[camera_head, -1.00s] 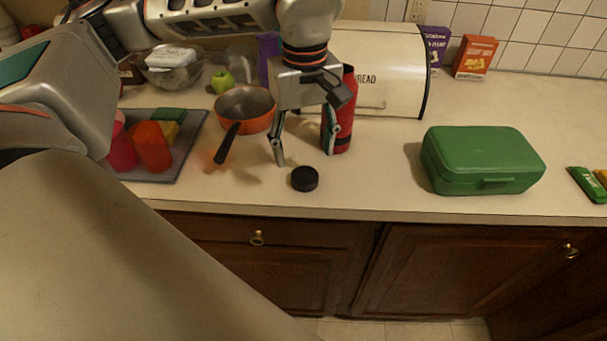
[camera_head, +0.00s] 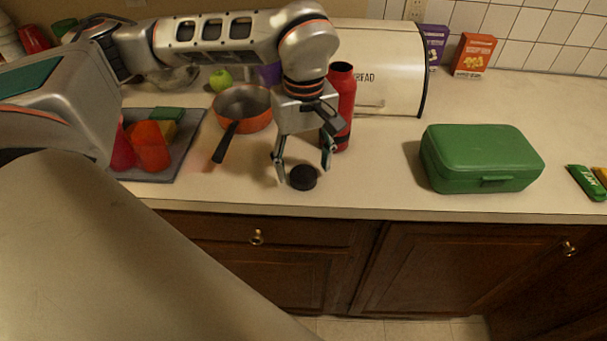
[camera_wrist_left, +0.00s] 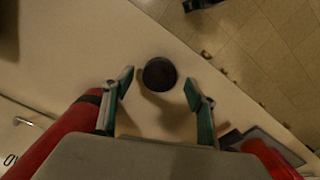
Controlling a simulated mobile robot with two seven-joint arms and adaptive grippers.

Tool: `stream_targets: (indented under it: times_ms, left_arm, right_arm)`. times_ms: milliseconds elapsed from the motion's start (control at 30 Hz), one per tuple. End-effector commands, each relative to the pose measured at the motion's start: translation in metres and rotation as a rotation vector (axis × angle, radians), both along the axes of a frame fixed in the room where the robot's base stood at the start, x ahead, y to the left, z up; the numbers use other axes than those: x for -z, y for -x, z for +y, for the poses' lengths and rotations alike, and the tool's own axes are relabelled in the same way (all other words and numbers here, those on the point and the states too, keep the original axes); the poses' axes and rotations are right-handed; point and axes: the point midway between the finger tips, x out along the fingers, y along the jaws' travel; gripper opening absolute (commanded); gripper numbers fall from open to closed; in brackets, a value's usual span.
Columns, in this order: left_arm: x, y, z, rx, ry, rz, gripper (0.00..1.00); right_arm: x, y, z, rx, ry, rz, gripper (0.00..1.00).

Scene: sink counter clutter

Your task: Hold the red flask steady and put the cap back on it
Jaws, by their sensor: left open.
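The red flask (camera_head: 342,105) stands upright and uncapped on the counter, just behind my left gripper, with a dark band near its base. In the left wrist view the flask (camera_wrist_left: 62,135) runs up from the lower left edge. The black cap (camera_head: 303,177) lies on the counter near the front edge. My left gripper (camera_head: 304,172) is open and points down over the cap, with one finger to each side. In the left wrist view the cap (camera_wrist_left: 159,74) sits ahead of and between the open fingertips. My right gripper is not in view.
An orange pan (camera_head: 243,104) stands left of the gripper, its dark handle pointing forward. A grey mat (camera_head: 186,157) with cups lies further left. A cream bread bin (camera_head: 388,70) stands behind the flask. A green box (camera_head: 480,157) is at right, with clear counter between.

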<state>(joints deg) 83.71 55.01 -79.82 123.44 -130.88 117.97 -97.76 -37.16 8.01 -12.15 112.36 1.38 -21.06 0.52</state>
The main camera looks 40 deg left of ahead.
Motion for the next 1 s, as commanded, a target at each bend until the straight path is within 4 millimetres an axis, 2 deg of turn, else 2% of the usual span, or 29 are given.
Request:
stream_targets:
  times_ms: [100,200,533,567,667,1000]
  left_arm:
    - [0.015,0.000,0.000,0.000,0.000,0.001,0.57]
    - [0.020,0.000,0.000,0.000,0.001,-0.001,0.57]
    - [0.021,0.000,0.000,0.000,0.000,-0.001,0.57]
    - [0.021,0.000,0.000,0.000,0.000,-0.001,0.55]
    - [0.021,0.000,0.000,0.000,0.000,-0.001,0.29]
    - [0.020,0.000,0.000,0.000,0.000,-0.001,0.27]
  right_arm:
    - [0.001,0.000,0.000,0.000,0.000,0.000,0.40]
    - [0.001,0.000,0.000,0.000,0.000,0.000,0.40]
    - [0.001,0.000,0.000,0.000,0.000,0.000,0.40]
    - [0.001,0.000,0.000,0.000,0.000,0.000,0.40]
    - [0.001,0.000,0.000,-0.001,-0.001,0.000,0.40]
    - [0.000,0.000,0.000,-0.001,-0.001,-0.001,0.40]
